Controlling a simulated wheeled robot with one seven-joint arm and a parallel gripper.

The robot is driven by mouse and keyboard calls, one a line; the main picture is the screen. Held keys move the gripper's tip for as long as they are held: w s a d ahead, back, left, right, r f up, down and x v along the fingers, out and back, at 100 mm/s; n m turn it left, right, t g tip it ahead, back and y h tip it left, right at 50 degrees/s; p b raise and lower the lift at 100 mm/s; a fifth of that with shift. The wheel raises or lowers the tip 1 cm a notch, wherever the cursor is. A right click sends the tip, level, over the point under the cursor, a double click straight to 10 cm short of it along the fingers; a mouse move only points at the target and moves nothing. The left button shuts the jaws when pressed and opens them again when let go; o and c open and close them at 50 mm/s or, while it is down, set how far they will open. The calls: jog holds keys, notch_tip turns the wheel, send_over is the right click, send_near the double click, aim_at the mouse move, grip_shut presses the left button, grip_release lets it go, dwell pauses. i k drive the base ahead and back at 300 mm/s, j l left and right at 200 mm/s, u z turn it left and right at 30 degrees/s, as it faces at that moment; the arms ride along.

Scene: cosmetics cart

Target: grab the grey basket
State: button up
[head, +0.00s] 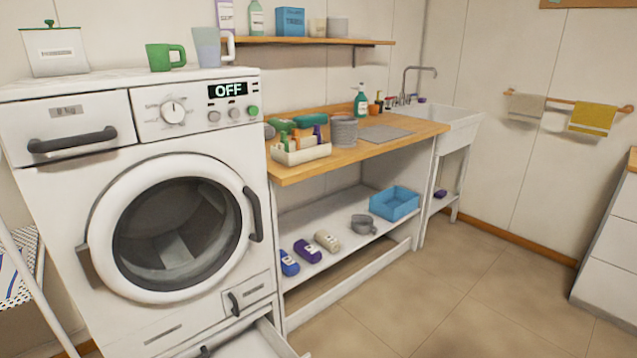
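A grey round container with ribbed sides (344,132), which looks like the grey basket, stands upright on the wooden counter (295,174). It is just right of a cream caddy (302,153) holding several bottles and brushes. A smaller grey pot-like vessel (362,225) sits on the white lower shelf, beside a blue bin (395,203). My gripper is not in view.
A white washing machine (70,195) showing OFF stands at left, with an open drawer (250,342) low at its front. A grey mat (384,133) and a green bottle (360,101) are near the basket. A white cabinet (612,245) stands at right. The tiled floor between is clear.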

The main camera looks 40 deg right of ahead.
aim_at(344, 129)
jog(key=i+l+z, duration=0.3)
jog(key=i+l, duration=0.4)
jog(key=i+l+z, duration=0.3)
jog(key=i+l, duration=0.35)
jog(key=i, duration=0.15)
